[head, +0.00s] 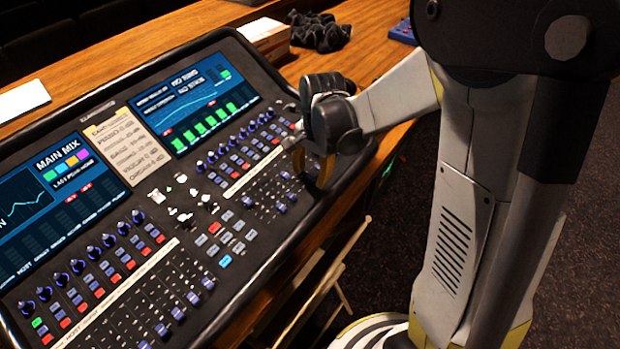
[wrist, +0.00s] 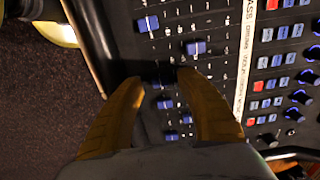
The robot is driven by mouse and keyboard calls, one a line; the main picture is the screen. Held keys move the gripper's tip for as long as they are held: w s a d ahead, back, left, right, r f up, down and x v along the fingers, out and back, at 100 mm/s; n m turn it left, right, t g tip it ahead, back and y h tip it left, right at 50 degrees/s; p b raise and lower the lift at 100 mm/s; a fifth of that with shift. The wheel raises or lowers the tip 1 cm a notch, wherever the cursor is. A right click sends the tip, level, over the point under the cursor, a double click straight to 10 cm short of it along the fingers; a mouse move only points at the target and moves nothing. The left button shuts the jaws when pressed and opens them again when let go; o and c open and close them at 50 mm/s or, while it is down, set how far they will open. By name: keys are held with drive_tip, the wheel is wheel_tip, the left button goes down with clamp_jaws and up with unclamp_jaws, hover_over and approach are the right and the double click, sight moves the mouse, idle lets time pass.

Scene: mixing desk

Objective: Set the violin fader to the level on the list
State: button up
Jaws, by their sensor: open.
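My gripper (head: 311,176) is open over the right-hand fader bank of the mixing desk. In the wrist view its two yellow fingers (wrist: 160,78) reach in from below, spread apart. A dark, shadowed fader cap (wrist: 161,76) sits between the fingertips; I cannot tell whether either finger touches it. It lines up with what seems to be the violin label on the white strip (wrist: 243,70). Neighbouring blue caps (wrist: 195,47) and (wrist: 165,103) are at different heights. The paper list (head: 127,145) lies on the desk between two screens; its violin line is too blurred to read surely.
Other faders (head: 178,313) fill the left bank. Knobs and coloured buttons (wrist: 289,58) lie beside the right bank. The desk's raised dark rim is close to the gripper. Papers, a dark cloth (head: 320,32) and a blue box (head: 402,32) lie on the wooden table behind.

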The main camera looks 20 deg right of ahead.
sight(287, 165)
drive_tip(key=shift+f, duration=0.55)
clamp_jaws()
drive_tip(key=w+a, duration=0.1)
drive_tip(key=w, duration=0.1)
drive_tip(key=w+a, duration=0.2)
drive_tip(key=w+a+r, duration=0.1)
drive_tip(key=w, duration=0.1)
drive_tip(key=shift+w+a, duration=0.15)
unclamp_jaws()
drive_tip(key=shift+f, duration=0.1)
